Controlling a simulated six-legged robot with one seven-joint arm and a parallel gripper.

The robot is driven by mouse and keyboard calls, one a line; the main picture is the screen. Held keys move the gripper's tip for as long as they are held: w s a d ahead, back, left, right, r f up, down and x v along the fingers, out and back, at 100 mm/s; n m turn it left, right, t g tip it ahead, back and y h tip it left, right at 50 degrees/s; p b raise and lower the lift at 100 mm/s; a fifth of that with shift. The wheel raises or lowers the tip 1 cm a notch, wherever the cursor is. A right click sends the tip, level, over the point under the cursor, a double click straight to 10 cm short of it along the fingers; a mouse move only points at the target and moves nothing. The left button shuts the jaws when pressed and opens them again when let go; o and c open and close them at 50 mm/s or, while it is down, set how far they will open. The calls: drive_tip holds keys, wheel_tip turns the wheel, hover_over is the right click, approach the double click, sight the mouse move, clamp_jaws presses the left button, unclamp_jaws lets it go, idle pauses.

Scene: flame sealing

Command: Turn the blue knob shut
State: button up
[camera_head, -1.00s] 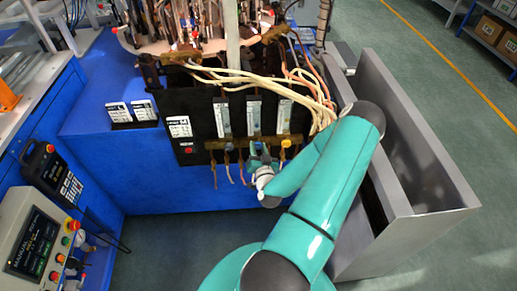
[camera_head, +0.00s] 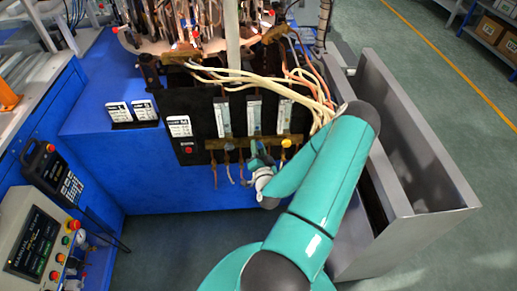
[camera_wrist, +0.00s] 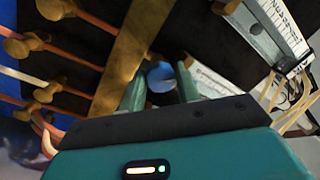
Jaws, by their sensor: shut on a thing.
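The blue knob (camera_wrist: 161,77) shows in the wrist view between the two green fingers of my gripper (camera_wrist: 160,88). The fingers are shut on its sides. The knob sits on the brass manifold bar (camera_wrist: 130,55), which runs along the lower part of the black valve panel. In the head view my gripper (camera_head: 257,162) is at the brass bar (camera_head: 230,143), below the middle flowmeter. There the knob is hidden by the gripper and wrist.
A yellow knob (camera_head: 286,143) is just right of my gripper, and a red button (camera_head: 188,150) is on the panel's left. Pale hoses (camera_head: 260,78) cross above the flowmeters. A grey metal bin (camera_head: 420,180) stands close on the right of my arm.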

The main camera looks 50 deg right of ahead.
drive_tip(key=o, duration=1)
drive_tip(key=shift+s+a, duration=0.1)
drive_tip(key=v, duration=1.3)
drive_tip(key=shift+s+a, duration=0.2)
drive_tip(key=shift+c, duration=0.2)
